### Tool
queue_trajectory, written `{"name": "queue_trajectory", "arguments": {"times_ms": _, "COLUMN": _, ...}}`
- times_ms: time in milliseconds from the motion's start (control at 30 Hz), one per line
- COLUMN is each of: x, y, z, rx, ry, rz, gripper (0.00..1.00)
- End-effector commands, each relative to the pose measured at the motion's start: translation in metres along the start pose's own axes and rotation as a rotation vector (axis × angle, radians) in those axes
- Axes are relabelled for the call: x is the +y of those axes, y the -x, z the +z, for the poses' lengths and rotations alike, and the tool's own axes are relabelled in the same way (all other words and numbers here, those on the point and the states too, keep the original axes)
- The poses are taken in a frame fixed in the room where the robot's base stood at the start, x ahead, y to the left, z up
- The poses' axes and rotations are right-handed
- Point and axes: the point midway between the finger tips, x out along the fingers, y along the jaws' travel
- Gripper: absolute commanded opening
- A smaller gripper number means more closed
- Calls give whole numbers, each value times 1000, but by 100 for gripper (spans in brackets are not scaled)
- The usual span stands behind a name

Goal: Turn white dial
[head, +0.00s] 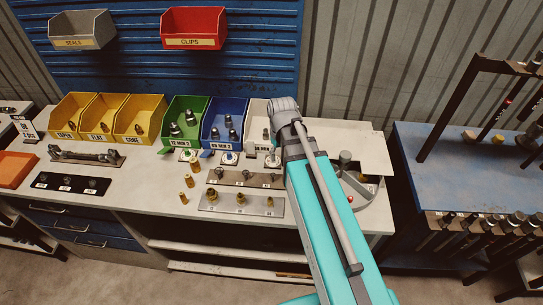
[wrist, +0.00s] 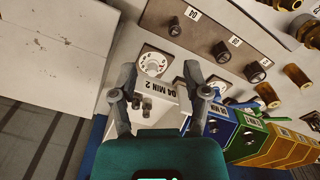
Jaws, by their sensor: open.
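The white dial (wrist: 153,64) has a round, pale marked face on a square plate, in front of the white bin (wrist: 177,106). In the wrist view it shows between and just beyond the spread fingertips of my gripper (wrist: 160,70). My gripper is open and empty. I cannot tell whether a finger touches the dial. In the head view the white dial (head: 272,160) sits on the bench just left of my teal arm. My fingers are not clear there, with the arm's end above the white bin (head: 258,116).
Another dial (wrist: 218,87) stands by the blue bin (wrist: 218,130). A plate with dark fittings (head: 244,177) and a plate with brass fittings (head: 240,203) lie in front. Green (head: 184,118) and yellow bins (head: 136,117) stand to the left. A round machine (head: 362,185) is partly hidden behind my arm.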

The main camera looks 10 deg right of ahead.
Motion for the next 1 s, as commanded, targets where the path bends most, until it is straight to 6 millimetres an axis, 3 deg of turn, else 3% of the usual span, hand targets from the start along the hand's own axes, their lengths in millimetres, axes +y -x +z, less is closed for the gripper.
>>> {"name": "queue_trajectory", "arguments": {"times_ms": 33, "x": 5, "y": 5, "z": -25, "rx": 0, "ry": 52, "rz": 0, "gripper": 61}}
{"name": "queue_trajectory", "arguments": {"times_ms": 100, "x": 9, "y": 8, "z": -46, "rx": 0, "ry": 128, "rz": 0, "gripper": 61}}
{"name": "queue_trajectory", "arguments": {"times_ms": 333, "x": 19, "y": 14, "z": -93, "rx": 0, "ry": 320, "rz": -1, "gripper": 61}}
{"name": "queue_trajectory", "arguments": {"times_ms": 1000, "x": 19, "y": 9, "z": -98, "rx": 1, "ry": 362, "rz": -1, "gripper": 61}}
